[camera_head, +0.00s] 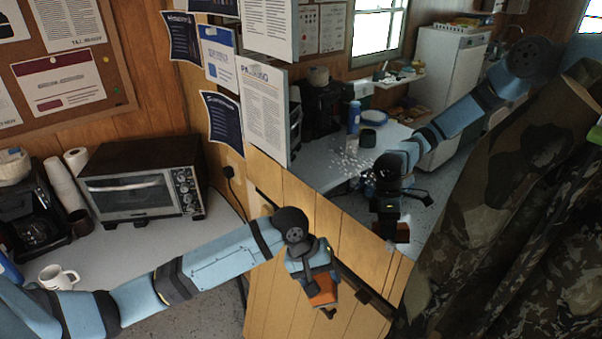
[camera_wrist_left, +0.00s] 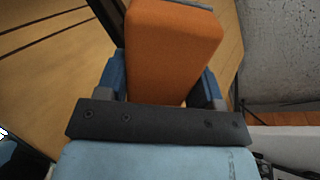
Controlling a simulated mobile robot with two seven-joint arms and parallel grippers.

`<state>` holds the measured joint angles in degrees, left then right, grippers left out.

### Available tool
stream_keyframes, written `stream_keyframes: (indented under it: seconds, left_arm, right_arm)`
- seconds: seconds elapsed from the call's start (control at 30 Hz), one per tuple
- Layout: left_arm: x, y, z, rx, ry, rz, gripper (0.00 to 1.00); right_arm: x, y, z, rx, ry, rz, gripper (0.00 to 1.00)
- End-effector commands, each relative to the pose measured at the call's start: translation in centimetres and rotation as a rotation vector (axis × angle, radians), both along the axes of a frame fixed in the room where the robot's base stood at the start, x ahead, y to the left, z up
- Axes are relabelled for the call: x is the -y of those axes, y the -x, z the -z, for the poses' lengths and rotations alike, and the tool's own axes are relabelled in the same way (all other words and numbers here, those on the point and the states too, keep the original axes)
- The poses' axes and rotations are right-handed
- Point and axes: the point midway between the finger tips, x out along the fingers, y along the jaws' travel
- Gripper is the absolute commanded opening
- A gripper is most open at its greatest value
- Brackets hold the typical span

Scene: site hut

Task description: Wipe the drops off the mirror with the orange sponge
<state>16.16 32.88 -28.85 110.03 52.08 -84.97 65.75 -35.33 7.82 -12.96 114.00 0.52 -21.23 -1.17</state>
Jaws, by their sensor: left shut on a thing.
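The mirror (camera_head: 345,185) is the large reflecting panel on the wooden wall, right of the pinned papers. A cluster of small white drops (camera_head: 350,163) shows on it, left of my arm's reflection. My left gripper (camera_head: 318,280) is shut on the orange sponge (camera_head: 323,293), low in front of the wooden wall below the mirror. The sponge (camera_wrist_left: 172,50) fills the space between the fingers in the left wrist view. The drops lie above and to the right of the sponge in the head view. I cannot tell whether the sponge touches anything. My right gripper is not in view.
Camouflage clothing (camera_head: 510,215) hangs at the right, partly in front of the mirror. Papers (camera_head: 264,110) overlap the mirror's left side. A toaster oven (camera_head: 140,180), a coffee maker (camera_head: 30,215) and a white mug (camera_head: 58,277) stand on the table at the left.

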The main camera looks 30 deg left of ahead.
Motion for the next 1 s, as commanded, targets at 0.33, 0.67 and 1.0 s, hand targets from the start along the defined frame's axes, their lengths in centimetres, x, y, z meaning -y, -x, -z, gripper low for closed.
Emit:
stream_keyframes:
  seconds: [0.33, 0.67, 1.0]
  left_arm:
    - [-4.5, -4.6, -13.7, 0.519, 0.648, -0.661, 0.42]
    - [-9.7, -4.2, -21.8, 0.816, 0.82, -0.804, 0.42]
    - [-9.3, -6.2, -22.2, 0.832, 0.83, -0.809, 0.42]
  right_arm:
    - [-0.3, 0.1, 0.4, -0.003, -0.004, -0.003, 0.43]
    - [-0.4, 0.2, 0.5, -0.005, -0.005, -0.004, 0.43]
    - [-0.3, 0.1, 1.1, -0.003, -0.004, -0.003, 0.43]
